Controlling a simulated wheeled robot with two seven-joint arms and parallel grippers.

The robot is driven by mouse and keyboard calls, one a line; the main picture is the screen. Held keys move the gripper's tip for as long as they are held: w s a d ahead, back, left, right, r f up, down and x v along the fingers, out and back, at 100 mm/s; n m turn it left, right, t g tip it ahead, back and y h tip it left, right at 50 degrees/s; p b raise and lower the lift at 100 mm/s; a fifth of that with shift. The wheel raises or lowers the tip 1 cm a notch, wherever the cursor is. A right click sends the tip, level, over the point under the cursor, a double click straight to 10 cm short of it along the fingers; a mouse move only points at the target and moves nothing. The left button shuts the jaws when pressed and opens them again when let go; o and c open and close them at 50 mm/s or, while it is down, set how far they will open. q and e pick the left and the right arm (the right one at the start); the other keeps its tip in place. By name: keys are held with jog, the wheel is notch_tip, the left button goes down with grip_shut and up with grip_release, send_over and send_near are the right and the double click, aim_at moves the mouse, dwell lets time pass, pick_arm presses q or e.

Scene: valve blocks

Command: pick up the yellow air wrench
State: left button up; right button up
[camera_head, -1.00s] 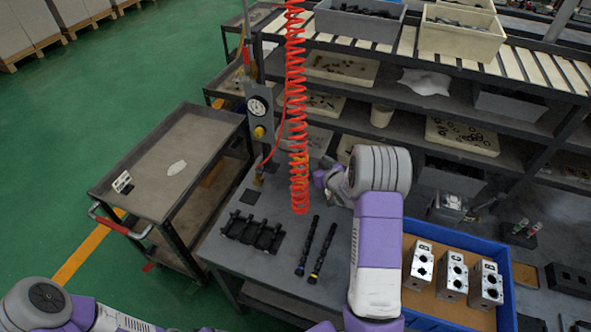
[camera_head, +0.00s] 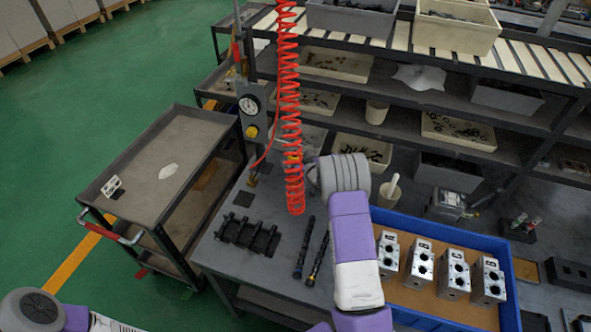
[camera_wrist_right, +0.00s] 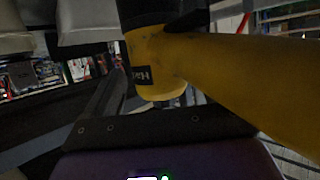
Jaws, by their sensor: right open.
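The yellow air wrench (camera_wrist_right: 235,85) fills much of the right wrist view, very close to the camera. It has a black upper part and a dark label on its yellow body. In the head view only a small yellow patch (camera_head: 293,157) shows behind the red coiled hose. My right gripper (camera_head: 312,172) is beside the hose's lower end, mostly hidden by my own wrist. It is open; one dark finger shows left of the wrench in the wrist view, and the other is hidden. Contact cannot be told. My left gripper is out of view; part of my left arm shows at lower left.
The red coiled hose (camera_head: 290,110) hangs by a gauge unit (camera_head: 249,104). On the table are a black valve part (camera_head: 247,234) and dark rods (camera_head: 304,247). A blue tray (camera_head: 509,290) holds several metal blocks. A cart (camera_head: 125,200) stands left; shelves stand behind.

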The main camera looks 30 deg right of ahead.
jog(key=shift+c, duration=0.3)
jog(key=c, duration=1.4)
jog(key=shift+w+r, duration=0.2)
jog(key=shift+r, duration=0.05)
